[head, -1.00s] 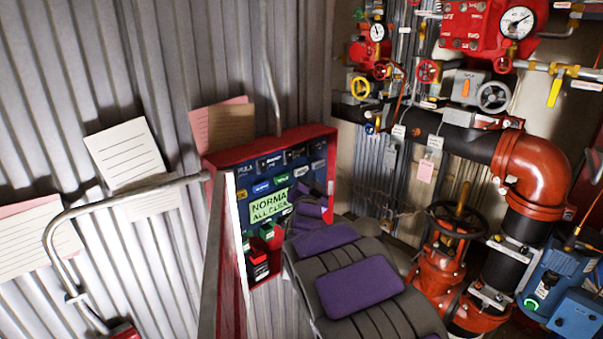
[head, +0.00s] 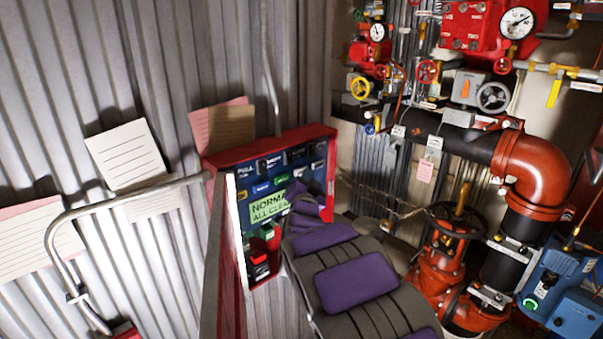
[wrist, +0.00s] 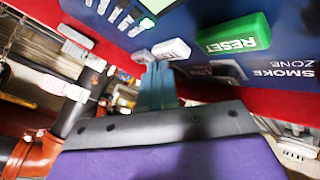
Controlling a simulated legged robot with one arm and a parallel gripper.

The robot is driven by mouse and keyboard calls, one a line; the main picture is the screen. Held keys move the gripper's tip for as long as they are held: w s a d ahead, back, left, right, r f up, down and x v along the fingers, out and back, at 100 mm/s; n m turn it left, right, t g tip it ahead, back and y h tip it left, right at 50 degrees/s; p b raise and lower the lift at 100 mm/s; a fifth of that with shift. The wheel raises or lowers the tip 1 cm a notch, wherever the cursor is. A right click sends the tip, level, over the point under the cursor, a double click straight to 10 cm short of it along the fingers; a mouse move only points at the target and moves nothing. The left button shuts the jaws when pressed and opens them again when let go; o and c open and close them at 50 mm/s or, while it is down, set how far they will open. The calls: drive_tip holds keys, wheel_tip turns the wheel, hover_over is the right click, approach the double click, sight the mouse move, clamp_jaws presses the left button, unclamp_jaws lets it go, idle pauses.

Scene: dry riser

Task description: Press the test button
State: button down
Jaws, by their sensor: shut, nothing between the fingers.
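The control panel (head: 226,187) is a red box with a blue face on the corrugated wall. Its green screen (head: 268,208) reads "NORMAL" and "ALL CLEAR", partly hidden by my arm. In the wrist view, a green RESET button (wrist: 233,34) stands out beside a "SMOKE ZONE" label. Two pale grey keys (wrist: 171,48) lie left of it. I cannot read a test label on any button. My gripper (wrist: 158,80) shows as shut teal fingers, empty, pointing at the panel near the pale keys. I cannot tell whether they touch. In the head view, my arm hides the fingertips.
The panel's red door (head: 225,270) stands open on the left side. A bent metal rail (head: 120,202) runs along the wall at left. Red and black pipework with a handwheel (head: 455,220) and a blue unit (head: 560,290) fill the right side.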

drive_tip(key=shift+w+a, duration=0.25)
drive_tip(key=shift+a, duration=0.05)
idle(0.5)
drive_tip(key=shift+s+d, duration=0.1)
idle(0.4)
drive_tip(key=shift+s+d+b, duration=0.4)
drive_tip(key=shift+s+d, duration=0.15)
drive_tip(key=shift+s+d, duration=0.1)
drive_tip(key=s+d+b, duration=0.2)
drive_tip(key=s+d, duration=0.1)
drive_tip(key=shift+s+d+b, duration=0.15)
drive_tip(key=shift+d+b, duration=0.05)
drive_tip(key=shift+b, duration=0.2)
drive_tip(key=shift+f, duration=0.1)
idle(0.5)
